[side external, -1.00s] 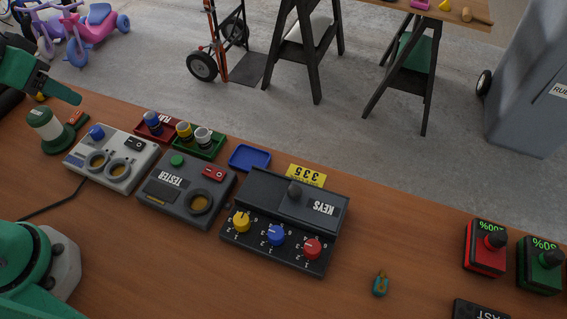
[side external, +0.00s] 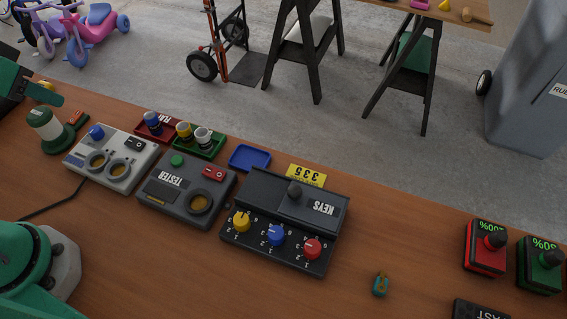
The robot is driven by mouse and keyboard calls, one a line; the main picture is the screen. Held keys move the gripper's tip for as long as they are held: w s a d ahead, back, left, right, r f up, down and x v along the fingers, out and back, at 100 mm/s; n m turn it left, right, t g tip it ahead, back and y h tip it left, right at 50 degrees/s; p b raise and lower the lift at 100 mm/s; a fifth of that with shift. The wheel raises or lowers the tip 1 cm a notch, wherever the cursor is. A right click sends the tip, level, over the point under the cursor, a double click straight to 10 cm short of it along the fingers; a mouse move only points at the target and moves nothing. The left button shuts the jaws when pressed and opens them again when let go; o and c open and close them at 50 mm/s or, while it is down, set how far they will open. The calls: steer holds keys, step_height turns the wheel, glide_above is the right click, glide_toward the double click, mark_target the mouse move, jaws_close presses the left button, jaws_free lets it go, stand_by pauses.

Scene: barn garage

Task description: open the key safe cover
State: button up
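The key safe (side external: 262,250) is a dark box on the wooden bench, near the middle of the side view. Its cover (side external: 265,197), marked KEYS, has a round dark knob (side external: 295,189) and lies down over the box. In front of the cover are a yellow dial (side external: 242,222), a blue dial (side external: 276,235) and a red dial (side external: 312,249). A yellow tag (side external: 306,176) reading 335 stands behind it. My green gripper (side external: 55,99) is partly in view at the upper left edge, far from the safe. Its fingers cannot be made out clearly.
A dark TESTER box (side external: 160,208) and a pale box with two rings (side external: 85,163) stand left of the safe. Red, green (side external: 211,152) and blue (side external: 250,157) trays lie behind. Bench between is clear.

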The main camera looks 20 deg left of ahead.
steer(key=n+g+h, duration=0.3)
steer(key=n, duration=0.6)
glide_above(292, 189)
steer(key=s+a, duration=0.2)
step_height(292, 189, down, 12)
steer(key=shift+r, duration=0.1)
steer(key=shift+x, duration=3.9)
steer(key=shift+w, duration=0.1)
